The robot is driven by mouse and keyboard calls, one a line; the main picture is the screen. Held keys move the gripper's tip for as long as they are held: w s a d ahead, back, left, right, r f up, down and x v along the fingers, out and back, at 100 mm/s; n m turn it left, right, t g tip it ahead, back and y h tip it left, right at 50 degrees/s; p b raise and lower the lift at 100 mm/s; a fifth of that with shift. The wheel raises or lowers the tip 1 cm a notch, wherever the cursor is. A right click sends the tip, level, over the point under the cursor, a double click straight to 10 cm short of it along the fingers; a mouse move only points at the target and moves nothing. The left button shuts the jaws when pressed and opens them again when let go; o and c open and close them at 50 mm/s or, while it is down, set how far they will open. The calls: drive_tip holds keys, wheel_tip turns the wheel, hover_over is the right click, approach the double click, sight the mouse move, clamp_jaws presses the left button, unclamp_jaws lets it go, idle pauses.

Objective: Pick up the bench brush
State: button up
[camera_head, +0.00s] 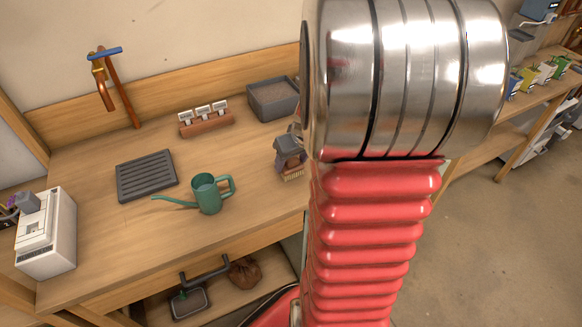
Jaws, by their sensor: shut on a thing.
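The bench brush (292,174) has a dark purplish body and pale bristles pointing down. It is near the right end of the wooden workbench, just left of my arm. My gripper (289,147) shows as a small grey piece at the top of the brush and is shut on it. My large silver and red arm hides most of the gripper and part of the brush. I cannot tell whether the bristles touch the bench top.
On the workbench (105,240) are a green watering can (208,194), black ribbed tray (146,175), grey bin (273,98), labelled rack (206,118) and white machine (46,235). Open floor (500,250) lies right.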

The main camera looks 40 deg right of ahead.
sight(292, 159)
drive_tip(key=shift+r, duration=0.15)
wheel_tip(292, 159, up, 10)
drive_tip(key=shift+f, duration=0.15)
idle(0.3)
idle(0.4)
drive_tip(key=o, duration=0.5)
drive_tip(key=c, duration=0.4)
drive_tip(key=shift+w+a, duration=0.1)
drive_tip(key=shift+w, duration=0.15)
drive_tip(key=w+a+r+n+y, duration=0.1)
drive_tip(key=w+a+r+n, duration=0.1)
drive_tip(key=w+a, duration=0.6)
drive_tip(key=w+a+r+n, duration=0.1)
drive_tip(key=w+a+n, duration=0.1)
drive_tip(key=w+a, duration=0.5)
drive_tip(key=w+a+r+n+y, duration=0.1)
drive_tip(key=w+a+r+n, duration=0.1)
drive_tip(key=w+a, duration=0.6)
drive_tip(key=shift+w+a+r+y, duration=0.1)
drive_tip(key=shift+a, duration=0.65)
drive_tip(key=shift+w+a+r+y, duration=0.1)
drive_tip(key=shift+w+a+r, duration=0.05)
drive_tip(key=shift+a, duration=0.6)
drive_tip(key=shift+w+a+r+y, duration=0.1)
drive_tip(key=shift+a, duration=0.65)
